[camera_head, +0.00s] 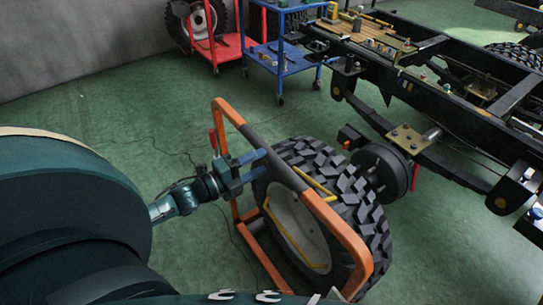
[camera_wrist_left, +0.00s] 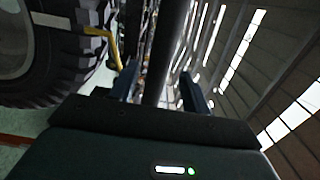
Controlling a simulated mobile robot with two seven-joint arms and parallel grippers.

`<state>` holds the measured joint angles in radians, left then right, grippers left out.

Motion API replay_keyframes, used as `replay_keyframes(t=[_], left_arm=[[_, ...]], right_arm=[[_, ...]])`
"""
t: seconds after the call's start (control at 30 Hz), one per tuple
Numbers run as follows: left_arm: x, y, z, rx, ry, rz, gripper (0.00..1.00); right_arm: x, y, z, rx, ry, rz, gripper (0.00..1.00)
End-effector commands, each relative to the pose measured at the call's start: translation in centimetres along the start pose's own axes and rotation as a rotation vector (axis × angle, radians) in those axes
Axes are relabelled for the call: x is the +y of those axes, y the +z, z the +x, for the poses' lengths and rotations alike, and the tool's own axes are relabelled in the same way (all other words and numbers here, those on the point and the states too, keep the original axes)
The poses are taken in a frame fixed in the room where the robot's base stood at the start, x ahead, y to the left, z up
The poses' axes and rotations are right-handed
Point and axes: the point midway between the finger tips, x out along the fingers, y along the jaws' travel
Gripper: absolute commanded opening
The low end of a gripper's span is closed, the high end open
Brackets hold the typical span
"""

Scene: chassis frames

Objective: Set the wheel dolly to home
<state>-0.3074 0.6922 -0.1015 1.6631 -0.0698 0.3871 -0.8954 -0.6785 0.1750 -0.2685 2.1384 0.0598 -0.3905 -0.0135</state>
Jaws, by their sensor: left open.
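The wheel dolly (camera_head: 341,233) is an orange tube frame with a dark grip section on its top bar. It stands on the green floor and carries a large black knobby tyre (camera_head: 369,212) with a pale rim and yellow bars. My left gripper (camera_head: 262,163) is at the dark grip section. Its two blue fingers are open. In the left wrist view a dark bar (camera_wrist_left: 166,50) runs between the spread fingers (camera_wrist_left: 160,90), with gaps visible beside it. The tyre (camera_wrist_left: 75,75) shows at the left of that view. My right gripper is not in view.
A black truck chassis (camera_head: 440,95) with a bare hub (camera_head: 378,165) stands just right of the tyre. A blue cart (camera_head: 285,62) and a red cart (camera_head: 222,50) stand at the back. Green floor (camera_head: 130,110) is clear at the left.

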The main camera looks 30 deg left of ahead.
Motion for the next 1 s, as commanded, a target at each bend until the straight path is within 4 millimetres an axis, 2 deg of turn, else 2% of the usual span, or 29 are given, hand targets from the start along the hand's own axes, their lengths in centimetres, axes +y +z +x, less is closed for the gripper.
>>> replay_keyframes(t=[0.1, 0.3, 0.7, 1.0], left_arm=[[-0.1, 0.0, 2.1, 0.000, -0.003, 0.000, 0.47], [0.0, 0.0, 4.2, -0.001, 0.000, -0.002, 0.47], [0.1, 0.0, 4.7, -0.001, 0.001, -0.002, 0.46], [0.1, 0.0, 4.7, -0.001, 0.001, -0.002, 0.22]], right_arm=[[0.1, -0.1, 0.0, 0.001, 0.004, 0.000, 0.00], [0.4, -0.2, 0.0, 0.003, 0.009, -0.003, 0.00], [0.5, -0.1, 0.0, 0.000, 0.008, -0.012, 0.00], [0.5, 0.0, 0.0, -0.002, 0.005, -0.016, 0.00]])
